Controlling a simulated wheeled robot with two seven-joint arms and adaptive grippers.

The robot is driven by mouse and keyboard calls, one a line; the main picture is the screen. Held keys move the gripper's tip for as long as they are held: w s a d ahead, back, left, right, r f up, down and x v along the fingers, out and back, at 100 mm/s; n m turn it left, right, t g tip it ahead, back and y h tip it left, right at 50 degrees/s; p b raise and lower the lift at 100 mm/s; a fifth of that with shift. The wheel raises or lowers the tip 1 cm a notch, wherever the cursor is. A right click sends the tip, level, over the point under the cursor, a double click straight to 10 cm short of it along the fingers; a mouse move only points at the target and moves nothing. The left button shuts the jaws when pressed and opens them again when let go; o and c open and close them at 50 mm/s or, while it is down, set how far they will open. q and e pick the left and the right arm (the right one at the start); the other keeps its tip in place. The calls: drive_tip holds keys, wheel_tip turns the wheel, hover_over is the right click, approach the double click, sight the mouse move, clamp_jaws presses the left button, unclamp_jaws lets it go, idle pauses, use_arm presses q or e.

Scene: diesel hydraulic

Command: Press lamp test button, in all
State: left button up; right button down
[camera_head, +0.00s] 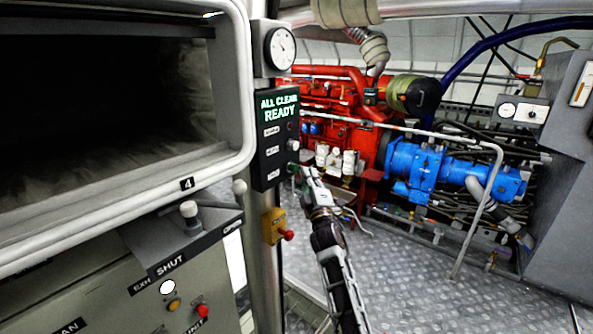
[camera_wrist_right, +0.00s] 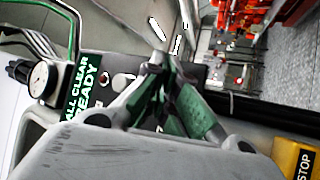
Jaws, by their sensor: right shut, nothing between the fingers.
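A black panel (camera_head: 268,105) on the post shows green text reading "ALL CLEAR READY", with three small labels below it that are too small to read. A pale round knob or button (camera_head: 293,145) shows at the panel's right edge; I cannot tell which control is the lamp test button. My right gripper (camera_head: 299,170) is shut and empty, its tips just right of the panel's lower part. The right wrist view also shows the panel (camera_wrist_right: 78,112) and a pale round button (camera_wrist_right: 118,80) left of the closed fingertips. Contact cannot be told. My left gripper is not in view.
A round gauge (camera_head: 281,48) sits above the panel. A yellow box with a red knob (camera_head: 274,226) is below it. A grey-framed opening (camera_head: 235,90) and a lever (camera_head: 189,210) are at left. A red engine (camera_head: 335,110) and blue pump (camera_head: 418,170) stand behind.

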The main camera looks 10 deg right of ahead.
drive_tip(key=shift+w+a+b, duration=0.55)
drive_tip(key=shift+w+b, duration=0.15)
drive_tip(key=shift+w, duration=0.05)
idle(2.2)
drive_tip(key=shift+s+d, duration=0.15)
drive_tip(key=shift+s, duration=0.05)
drive_tip(key=shift+s+d+p, duration=0.35)
drive_tip(key=shift+s+p, duration=0.1)
drive_tip(key=shift+s, duration=0.1)
drive_tip(key=shift+d, duration=0.1)
idle(0.4)
drive_tip(key=shift+s+d+p, duration=0.6)
drive_tip(key=shift+s+d, duration=0.15)
drive_tip(key=shift+s, duration=0.25)
drive_tip(key=shift+s+d+p, duration=0.55)
drive_tip(key=shift+s+d, duration=0.2)
drive_tip(key=shift+s, duration=0.25)
drive_tip(key=shift+m, duration=0.3)
